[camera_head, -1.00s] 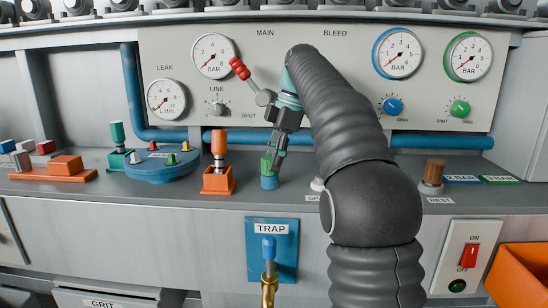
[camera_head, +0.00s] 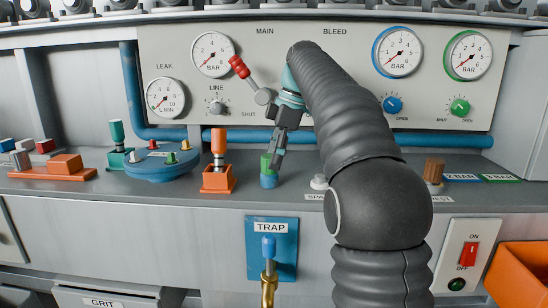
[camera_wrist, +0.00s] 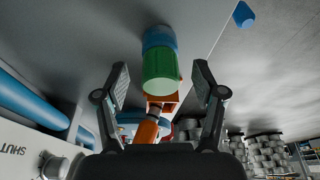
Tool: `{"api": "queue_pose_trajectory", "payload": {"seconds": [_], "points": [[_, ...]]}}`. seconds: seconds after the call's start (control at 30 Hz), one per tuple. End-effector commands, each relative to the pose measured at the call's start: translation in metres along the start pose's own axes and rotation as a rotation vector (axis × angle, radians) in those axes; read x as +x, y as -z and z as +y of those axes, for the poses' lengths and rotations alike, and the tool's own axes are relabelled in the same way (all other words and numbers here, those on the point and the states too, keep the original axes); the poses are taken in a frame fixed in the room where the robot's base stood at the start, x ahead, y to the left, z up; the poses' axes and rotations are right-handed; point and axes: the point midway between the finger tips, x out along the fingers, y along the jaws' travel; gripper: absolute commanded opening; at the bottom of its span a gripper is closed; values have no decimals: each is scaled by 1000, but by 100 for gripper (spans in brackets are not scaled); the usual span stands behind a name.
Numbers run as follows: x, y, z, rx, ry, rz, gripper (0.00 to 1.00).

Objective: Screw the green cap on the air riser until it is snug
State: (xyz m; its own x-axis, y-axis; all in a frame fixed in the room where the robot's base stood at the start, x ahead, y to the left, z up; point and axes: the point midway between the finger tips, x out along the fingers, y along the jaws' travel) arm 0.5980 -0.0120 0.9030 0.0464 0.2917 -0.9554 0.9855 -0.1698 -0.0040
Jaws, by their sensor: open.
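The green cap (camera_head: 265,162) sits on top of the blue air riser (camera_head: 269,181) on the grey ledge, below the main panel. In the wrist view the green cap (camera_wrist: 161,72) is in line with the blue riser (camera_wrist: 158,38) beneath it. My gripper (camera_head: 277,162) is at the cap from above, and its fingers hide part of the cap in the head view. In the wrist view my gripper (camera_wrist: 161,80) is open, with one finger on each side of the cap and gaps between. I cannot tell how far the cap is threaded.
An orange-handled tool in an orange holder (camera_head: 218,180) stands left of the riser. A blue round base with small pegs (camera_head: 157,166) is farther left. A red-handled lever (camera_head: 239,67) juts from the panel near my wrist. A white knob (camera_head: 319,182) is to the right.

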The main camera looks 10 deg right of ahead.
Motion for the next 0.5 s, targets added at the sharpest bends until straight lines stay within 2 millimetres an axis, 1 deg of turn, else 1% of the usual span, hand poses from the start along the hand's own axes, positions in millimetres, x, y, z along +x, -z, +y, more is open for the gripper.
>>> {"api": "queue_pose_trajectory", "payload": {"seconds": [0.23, 0.3, 0.5], "points": [[-28, -1, 1, 2, -3, -1, 69], [-32, -19, 1, 8, -1, -1, 69], [-44, -60, 1, 6, -1, 0, 69]]}}
